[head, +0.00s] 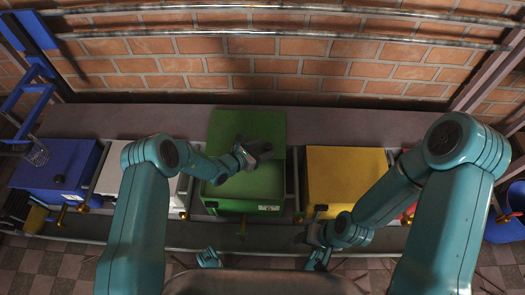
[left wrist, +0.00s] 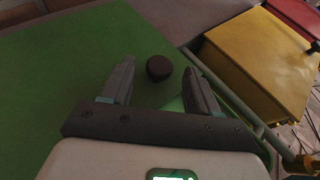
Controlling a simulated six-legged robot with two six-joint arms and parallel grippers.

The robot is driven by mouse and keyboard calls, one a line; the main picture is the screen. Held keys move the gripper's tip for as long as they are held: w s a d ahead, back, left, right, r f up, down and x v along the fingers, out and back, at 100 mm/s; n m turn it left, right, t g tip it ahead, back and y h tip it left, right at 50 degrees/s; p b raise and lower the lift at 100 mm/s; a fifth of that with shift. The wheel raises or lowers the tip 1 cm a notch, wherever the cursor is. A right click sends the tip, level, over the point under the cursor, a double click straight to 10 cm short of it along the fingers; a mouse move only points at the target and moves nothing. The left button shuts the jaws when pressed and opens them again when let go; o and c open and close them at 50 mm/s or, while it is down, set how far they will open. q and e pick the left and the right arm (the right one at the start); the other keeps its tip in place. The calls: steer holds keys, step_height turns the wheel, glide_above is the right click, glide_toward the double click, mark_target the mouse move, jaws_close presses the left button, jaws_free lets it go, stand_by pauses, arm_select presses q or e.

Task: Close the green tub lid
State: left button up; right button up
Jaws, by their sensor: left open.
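The green tub (head: 232,205) stands in the middle of the row in the head view. Its green lid (head: 232,122) appears raised at the back, with the lighter green inside showing in front of it. My left gripper (head: 262,152) is over the tub by the lid's free edge. In the left wrist view the lid (left wrist: 50,85) fills much of the picture, and its dark round knob (left wrist: 159,68) lies between the open fingers. Whether the fingers touch it is unclear. My right gripper (head: 318,228) is low by the yellow tub's front, its fingers unclear.
A yellow tub (head: 345,175) stands to the right, its lid shut; it also shows in the left wrist view (left wrist: 260,65). A white tub (head: 112,165) and a blue tub (head: 50,175) stand to the left. A brick wall (head: 250,75) with pipes rises behind.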

arm_select(q)
steer(key=shift+w+d+f, duration=0.15)
steer(key=shift+w+d, duration=0.1)
steer(key=shift+d, duration=0.05)
arm_select(e)
steer(key=shift+d+f, duration=0.1)
steer(key=shift+f, duration=0.05)
arm_select(q)
jaws_close()
